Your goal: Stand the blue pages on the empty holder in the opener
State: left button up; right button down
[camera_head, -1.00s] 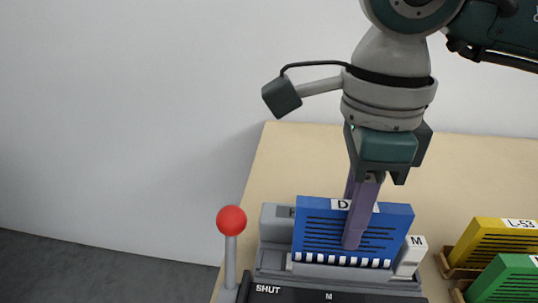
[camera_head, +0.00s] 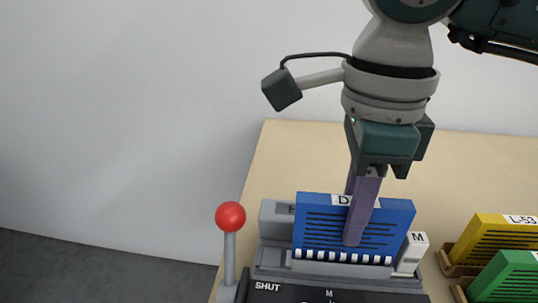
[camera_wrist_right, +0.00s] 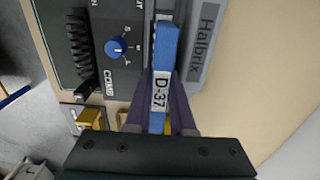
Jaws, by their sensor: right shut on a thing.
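The blue pages (camera_head: 320,228), with a white label reading D and a row of white marks along the lower edge, stand upright at the opener (camera_head: 268,288). My right gripper (camera_head: 362,226) is shut on them from above, one finger across their front face. In the right wrist view the blue pages (camera_wrist_right: 157,110) show their D-37 label between the fingers of my right gripper (camera_wrist_right: 160,105). Their lower edge is over the opener's back part; I cannot tell whether it touches the holder. My left gripper is not in view.
A lever with a red ball (camera_head: 230,216) stands at the opener's left, beside the word SHUT. Yellow pages (camera_head: 492,243) and green pages (camera_head: 508,278) stand in wooden racks at the right. The table behind the opener is clear. The wrist view shows a blue knob (camera_wrist_right: 116,47).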

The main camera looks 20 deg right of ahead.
jog(key=shift+f+b, duration=0.6)
jog(key=shift+f, duration=0.05)
jog(key=c, duration=1)
grip_release()
jog(key=shift+c, duration=0.2)
jog(key=shift+r+p, duration=4.1)
jog(key=shift+r, duration=1.5)
